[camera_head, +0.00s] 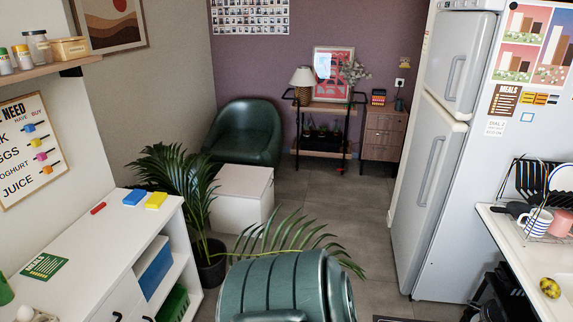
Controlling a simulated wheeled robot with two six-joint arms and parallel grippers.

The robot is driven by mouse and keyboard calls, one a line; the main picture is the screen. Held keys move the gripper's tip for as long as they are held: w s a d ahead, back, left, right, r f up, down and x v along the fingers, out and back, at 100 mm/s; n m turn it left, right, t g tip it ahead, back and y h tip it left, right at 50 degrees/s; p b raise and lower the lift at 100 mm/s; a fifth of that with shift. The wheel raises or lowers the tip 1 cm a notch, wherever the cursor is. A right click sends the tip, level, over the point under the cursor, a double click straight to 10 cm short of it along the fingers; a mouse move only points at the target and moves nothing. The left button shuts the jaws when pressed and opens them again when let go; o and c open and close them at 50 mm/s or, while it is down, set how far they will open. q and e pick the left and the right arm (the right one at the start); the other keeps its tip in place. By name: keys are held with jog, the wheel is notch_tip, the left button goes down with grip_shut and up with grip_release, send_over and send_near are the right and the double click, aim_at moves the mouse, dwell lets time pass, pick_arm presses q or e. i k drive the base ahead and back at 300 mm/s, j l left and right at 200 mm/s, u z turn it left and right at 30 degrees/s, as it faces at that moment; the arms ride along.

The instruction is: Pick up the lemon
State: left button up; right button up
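A small, rounded yellow thing with dark patches (550,287), which looks like the lemon, lies on the white counter (520,262) at the lower right. It is small in the picture, so I cannot be sure of what it is. Neither of my grippers is in view.
On the right counter, a dish rack (541,181) holds plates, with a striped mug (538,222) and a pink mug (561,224) by it. A fridge (437,150) stands behind. A green padded seat back (275,287) fills the lower middle. Grey floor (345,225) lies open beyond.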

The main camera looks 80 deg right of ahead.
aim_at(550, 288)
jog(key=i+z, duration=0.1)
jog(key=z, duration=4.5)
